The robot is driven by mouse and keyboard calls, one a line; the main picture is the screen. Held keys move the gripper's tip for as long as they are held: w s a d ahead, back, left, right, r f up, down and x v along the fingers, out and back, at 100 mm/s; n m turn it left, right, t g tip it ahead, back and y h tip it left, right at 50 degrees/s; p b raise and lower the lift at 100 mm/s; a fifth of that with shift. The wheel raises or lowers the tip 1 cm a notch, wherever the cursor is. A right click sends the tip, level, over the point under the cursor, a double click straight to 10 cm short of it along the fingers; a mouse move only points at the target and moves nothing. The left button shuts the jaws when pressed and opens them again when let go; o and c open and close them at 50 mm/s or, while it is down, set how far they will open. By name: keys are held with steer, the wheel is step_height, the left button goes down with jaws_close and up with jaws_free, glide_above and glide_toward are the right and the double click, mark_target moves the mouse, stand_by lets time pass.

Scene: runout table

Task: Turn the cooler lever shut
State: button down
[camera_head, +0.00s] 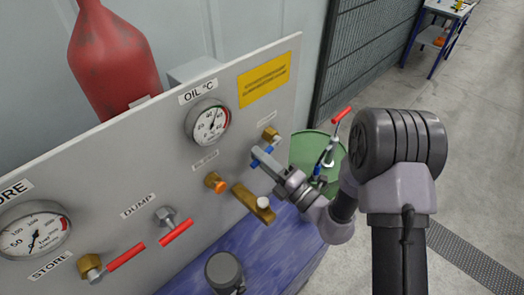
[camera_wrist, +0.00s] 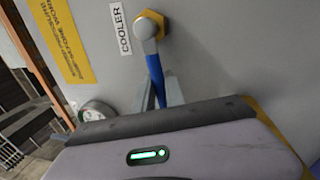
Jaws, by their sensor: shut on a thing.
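The cooler lever has a blue handle (camera_wrist: 156,80) on a grey hub (camera_wrist: 148,27) with a brass nut behind it, beside the COOLER label (camera_wrist: 120,29) in the wrist view. The handle runs from the hub down between my fingers. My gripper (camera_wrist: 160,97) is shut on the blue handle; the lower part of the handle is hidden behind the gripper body. In the head view my gripper (camera_head: 266,160) is close to the panel, just below the brass cooler fitting (camera_head: 270,134). Bits of blue show at its fingers.
The grey panel (camera_head: 130,160) carries an oil temperature gauge (camera_head: 207,122), a store gauge (camera_head: 35,235) and red-handled dump (camera_head: 176,232) and store (camera_head: 126,257) levers. A brass bar (camera_head: 252,202) juts out below my gripper. A green bin (camera_head: 303,150) stands right behind my wrist.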

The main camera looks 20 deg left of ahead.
steer(key=shift+r+m+p, duration=0.55)
steer(key=shift+m+p, duration=0.25)
steer(key=shift+m, duration=0.1)
steer(key=shift+t, duration=0.3)
steer(key=c, duration=1.4)
jaws_free()
steer(key=b+v, duration=0.2)
steer(key=v, duration=1.5)
steer(key=shift+s+d+r, duration=0.1)
steer(key=shift+s+d, duration=0.05)
steer(key=shift+d, duration=0.05)
